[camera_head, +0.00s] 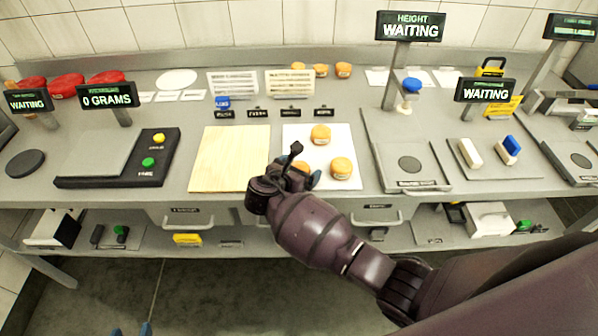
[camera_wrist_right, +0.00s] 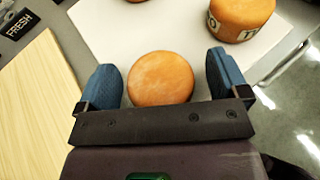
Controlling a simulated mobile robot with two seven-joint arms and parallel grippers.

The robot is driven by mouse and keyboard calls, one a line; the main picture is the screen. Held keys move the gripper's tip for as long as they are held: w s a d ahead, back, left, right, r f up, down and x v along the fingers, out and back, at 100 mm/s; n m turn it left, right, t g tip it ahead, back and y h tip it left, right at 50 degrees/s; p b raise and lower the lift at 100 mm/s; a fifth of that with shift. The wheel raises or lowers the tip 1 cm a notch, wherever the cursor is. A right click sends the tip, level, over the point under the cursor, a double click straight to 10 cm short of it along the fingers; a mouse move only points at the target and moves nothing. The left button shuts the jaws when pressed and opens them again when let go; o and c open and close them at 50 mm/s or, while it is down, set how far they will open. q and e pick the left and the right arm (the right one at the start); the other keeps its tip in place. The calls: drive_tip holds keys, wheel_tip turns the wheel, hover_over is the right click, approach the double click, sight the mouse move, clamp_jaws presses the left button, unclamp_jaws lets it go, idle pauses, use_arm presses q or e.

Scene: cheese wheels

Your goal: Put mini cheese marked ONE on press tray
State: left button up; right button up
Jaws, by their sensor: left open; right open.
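Three small orange cheese wheels lie on a white mat (camera_head: 350,140): one at the back (camera_head: 320,133), one at the right (camera_head: 341,168), and one mostly hidden behind my right gripper (camera_head: 299,176). In the right wrist view, an orange cheese (camera_wrist_right: 160,78) lies between my open blue fingers, with a gap on each side. Its marking does not show. A second cheese (camera_wrist_right: 240,16) shows part of a black-on-white label, too cut off to read fully. A grey tray with a dark disc (camera_head: 410,165) stands right of the mat; its label is unreadable. My left gripper (camera_head: 132,330) is open and empty at the bottom edge.
A bare wooden board (camera_head: 228,160) lies left of the mat. A scale with buttons (camera_head: 147,162) is further left. Display posts (camera_head: 398,75) rise at the right. Several orange cheeses (camera_head: 343,70) stand at the back. A tray with white and blue blocks (camera_head: 490,160) is right.

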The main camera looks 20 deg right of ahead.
drive_tip(key=c, duration=1.1)
